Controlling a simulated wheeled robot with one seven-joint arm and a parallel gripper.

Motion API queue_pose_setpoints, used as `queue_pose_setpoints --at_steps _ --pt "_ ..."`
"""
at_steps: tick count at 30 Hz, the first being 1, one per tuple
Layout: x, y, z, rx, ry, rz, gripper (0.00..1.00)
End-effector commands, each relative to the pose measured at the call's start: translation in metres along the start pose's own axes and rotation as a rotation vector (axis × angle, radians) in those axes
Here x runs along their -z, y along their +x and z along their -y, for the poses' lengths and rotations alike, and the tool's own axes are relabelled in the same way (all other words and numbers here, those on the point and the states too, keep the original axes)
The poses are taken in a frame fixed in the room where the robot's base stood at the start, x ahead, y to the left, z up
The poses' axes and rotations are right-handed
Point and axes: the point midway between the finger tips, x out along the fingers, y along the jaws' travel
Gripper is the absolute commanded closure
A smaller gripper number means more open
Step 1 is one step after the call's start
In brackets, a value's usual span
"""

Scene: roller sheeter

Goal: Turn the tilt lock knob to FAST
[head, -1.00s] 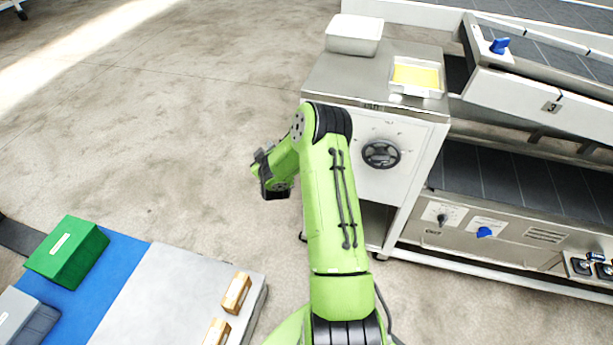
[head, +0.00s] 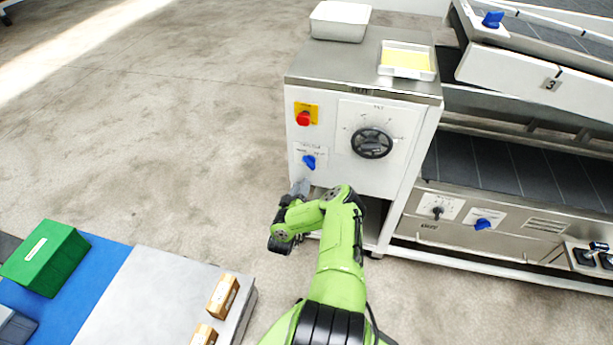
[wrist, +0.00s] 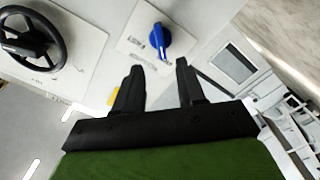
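A blue knob (head: 309,162) sits on a small white label plate on the front of the white cabinet, below the red button; I take it as the tilt lock knob. Its lettering is too small to read, so its setting cannot be told. It also shows in the wrist view (wrist: 159,41), just beyond the fingertips. My gripper (head: 300,187) is just below and left of the knob in the head view. In the wrist view my gripper (wrist: 157,68) has its two black fingers apart with nothing between them. The knob appears apart from the fingers.
A black handwheel (head: 372,143) is right of the knob, and a red button (head: 303,118) on yellow is above it. Other blue knobs are on the lower panel (head: 482,224) and upper conveyor (head: 493,19). Open floor lies left of the cabinet (head: 300,82).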

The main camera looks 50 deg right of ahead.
Motion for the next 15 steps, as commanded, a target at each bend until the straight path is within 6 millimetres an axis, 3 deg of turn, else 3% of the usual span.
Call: queue_pose_setpoints --at_steps 3,9,15 --pt "-0.003 0.032 0.004 -0.004 -0.003 -0.006 0.61" --pt "-0.003 0.075 0.004 -0.002 -0.002 -0.004 0.61" --pt "-0.001 0.093 0.002 0.001 0.001 0.0 0.61"
